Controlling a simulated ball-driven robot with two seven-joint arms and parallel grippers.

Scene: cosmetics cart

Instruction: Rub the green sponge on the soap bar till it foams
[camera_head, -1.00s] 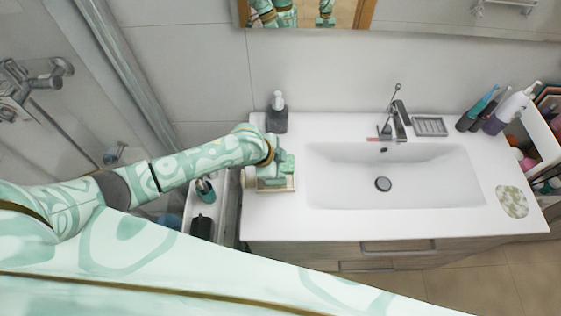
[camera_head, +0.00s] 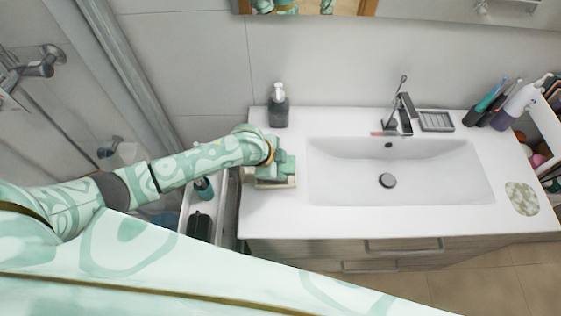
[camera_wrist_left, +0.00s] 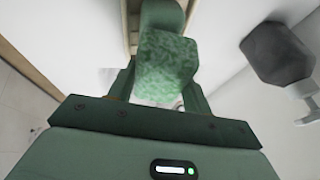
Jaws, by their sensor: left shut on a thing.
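My left gripper (camera_head: 276,167) is low at the left end of the white counter, over a pale beige dish (camera_head: 287,184). In the left wrist view, the speckled green sponge (camera_wrist_left: 165,66) is held between the two fingers of the left gripper (camera_wrist_left: 160,88). A smooth, darker green rounded block (camera_wrist_left: 163,12), which appears to be the soap bar, shows just beyond the sponge at the top edge. The sponge overlaps it in this view, so I cannot tell whether they touch. No foam is visible. My right gripper is not in view.
A dark grey pump bottle (camera_head: 279,106) stands just behind the dish, and it looms at the right of the left wrist view (camera_wrist_left: 278,52). The white sink (camera_head: 400,165) lies to the right. A cart (camera_head: 208,200) stands left of the counter.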

